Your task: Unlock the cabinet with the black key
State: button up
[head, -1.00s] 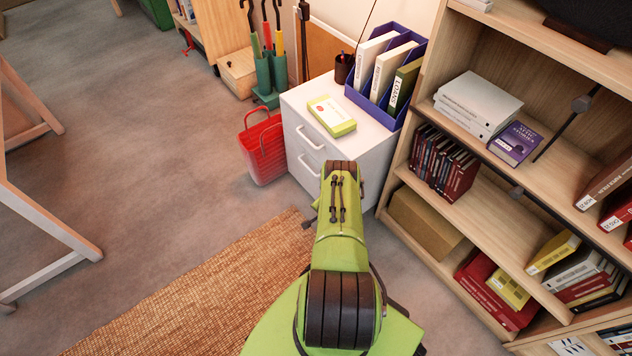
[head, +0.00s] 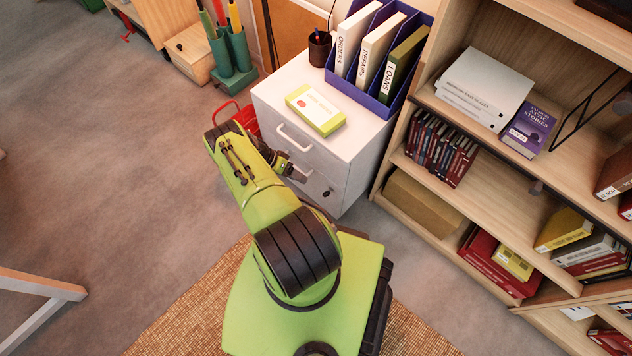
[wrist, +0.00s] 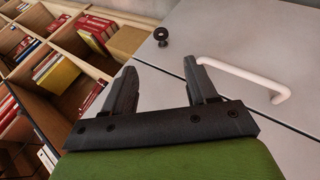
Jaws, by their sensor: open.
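The white cabinet (head: 345,165) stands in the middle of the head view, with pale drawer handles on its front. A small round black piece (wrist: 161,38) sits on the cabinet front in the wrist view, left of a white handle (wrist: 245,76); it also shows low on the front in the head view (head: 326,192). I cannot tell whether it is a bare lock or has the black key in it. My gripper (wrist: 159,68) is open and empty, its fingers pointing towards the cabinet front, apart from the black piece. My arm hides part of the front in the head view.
On the cabinet top are a yellow-green box (head: 315,110), a blue file holder (head: 373,97) and a pen cup (head: 319,48). A wooden bookshelf (head: 455,225) stands close on the right. A red basket (head: 247,118) is partly behind my arm. Floor is free at left.

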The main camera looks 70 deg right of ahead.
aim_at(326, 193)
jog(key=b+x, duration=0.3)
jog(key=x, duration=1.1)
jog(key=shift+w, duration=0.1)
jog(key=c, duration=1.1)
jog(key=shift+o, duration=0.2)
jog(key=shift+r, duration=0.1)
